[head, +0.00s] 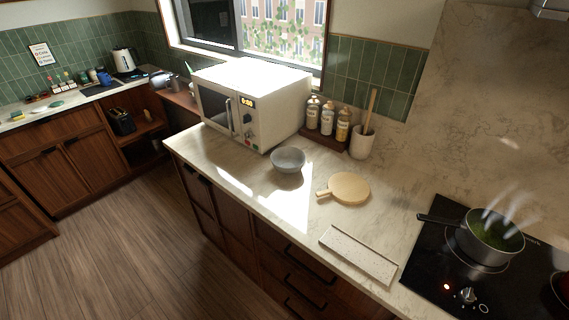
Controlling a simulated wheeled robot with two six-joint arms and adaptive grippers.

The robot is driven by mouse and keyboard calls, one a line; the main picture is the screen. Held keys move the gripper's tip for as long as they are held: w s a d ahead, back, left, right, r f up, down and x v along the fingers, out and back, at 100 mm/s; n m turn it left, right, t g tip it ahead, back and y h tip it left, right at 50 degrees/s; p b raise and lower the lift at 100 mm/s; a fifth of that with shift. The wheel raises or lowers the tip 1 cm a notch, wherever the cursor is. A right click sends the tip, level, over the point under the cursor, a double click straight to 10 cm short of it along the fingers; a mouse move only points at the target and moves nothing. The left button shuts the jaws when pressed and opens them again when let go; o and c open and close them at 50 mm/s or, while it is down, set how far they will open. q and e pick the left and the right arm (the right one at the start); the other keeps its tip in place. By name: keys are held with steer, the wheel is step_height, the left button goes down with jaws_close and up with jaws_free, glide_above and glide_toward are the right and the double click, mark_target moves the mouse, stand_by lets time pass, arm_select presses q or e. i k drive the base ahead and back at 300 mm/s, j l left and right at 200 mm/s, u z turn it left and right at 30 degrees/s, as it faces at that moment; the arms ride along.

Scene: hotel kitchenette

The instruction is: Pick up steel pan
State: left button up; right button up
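A steel pan (489,240) with a dark handle pointing left sits on the black cooktop (429,266) at the right of the head view. Something green is inside it, and pale steam rises above it. The handle reaches toward the left edge of the cooktop. Neither of my grippers shows in this view.
Left of the cooktop, the counter holds a speckled white tray (358,256), a round wooden board (349,188), a grey bowl (288,160) and a white microwave (252,102). Bottles (327,118) and a utensil crock (362,142) stand by the wall. A control knob (467,295) is in front of the pan.

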mark_target(486, 236)
steer(key=j+z, duration=0.4)
steer(key=j, duration=0.15)
steer(key=j+z, duration=0.45)
steer(key=k+j, duration=0.05)
